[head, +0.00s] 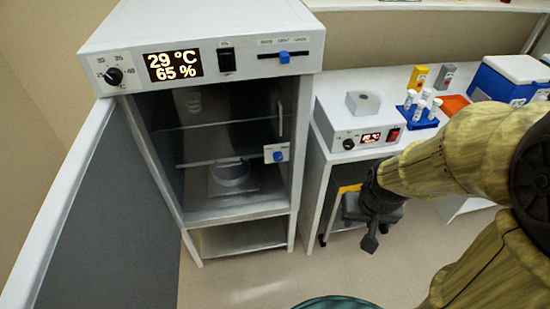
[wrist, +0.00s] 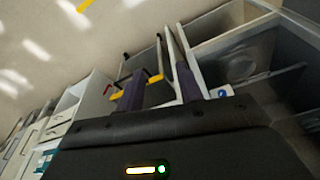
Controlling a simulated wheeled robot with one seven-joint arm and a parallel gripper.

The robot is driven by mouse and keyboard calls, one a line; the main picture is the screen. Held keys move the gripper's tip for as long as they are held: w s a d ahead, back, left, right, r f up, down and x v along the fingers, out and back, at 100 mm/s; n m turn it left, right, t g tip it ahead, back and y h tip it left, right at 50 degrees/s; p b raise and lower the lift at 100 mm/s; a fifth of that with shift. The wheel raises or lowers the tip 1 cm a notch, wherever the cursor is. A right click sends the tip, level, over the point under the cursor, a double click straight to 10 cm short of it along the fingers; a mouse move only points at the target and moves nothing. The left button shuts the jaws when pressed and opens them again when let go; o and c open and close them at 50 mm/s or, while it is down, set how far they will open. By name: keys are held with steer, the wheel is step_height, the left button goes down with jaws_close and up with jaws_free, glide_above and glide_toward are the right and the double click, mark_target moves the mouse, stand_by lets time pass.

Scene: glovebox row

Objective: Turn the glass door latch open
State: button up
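The glass door latch (head: 277,153) is a small white plate with a blue knob, at the right edge of the glass door (head: 215,135) inside the cabinet. Its blue part also shows in the wrist view (wrist: 222,92), right of the fingers. The knob's exact turn is too small to tell. My gripper (head: 371,240) hangs to the right of the latch and lower in the picture, apart from it, in front of the bench. In the wrist view my gripper (wrist: 160,72) has its two dark purple fingers spread, with nothing held between them.
The cabinet's outer door (head: 105,215) stands swung open at the left. The cabinet (head: 205,30) has a display, a dial and a slider on top. A bench with a small heater box (head: 350,125), a blue tube rack (head: 415,117) and a blue-white cooler (head: 508,80) stands right.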

mark_target(279, 159)
steer(key=shift+d, duration=0.1)
steer(key=o, duration=0.3)
steer(key=shift+s, duration=0.2)
steer(key=shift+o, duration=0.5)
steer(key=shift+w+f, duration=0.15)
steer(key=shift+w, duration=0.05)
steer(key=w+a+f+m+t+y+b, duration=0.1)
steer(key=w+a+f+t, duration=0.3)
steer(key=w, duration=0.3)
steer(key=w+a+f+t+y+b, duration=0.2)
steer(key=w+a+f, duration=0.3)
steer(key=w+f, duration=0.25)
steer(key=w+a+f+m+t+y+b, duration=0.1)
steer(key=w+a+f+t, duration=0.35)
steer(key=w, duration=0.25)
steer(key=a+f+m+t+y+b, duration=0.1)
steer(key=a+f+m+t, duration=0.2)
steer(key=f+t, duration=0.1)
steer(key=shift+s+f+m, duration=0.4)
steer(key=shift+f, duration=0.45)
steer(key=shift+w, duration=0.1)
steer(key=p+x, duration=0.2)
steer(key=x, duration=1.5)
steer(key=shift+w+r, duration=0.15)
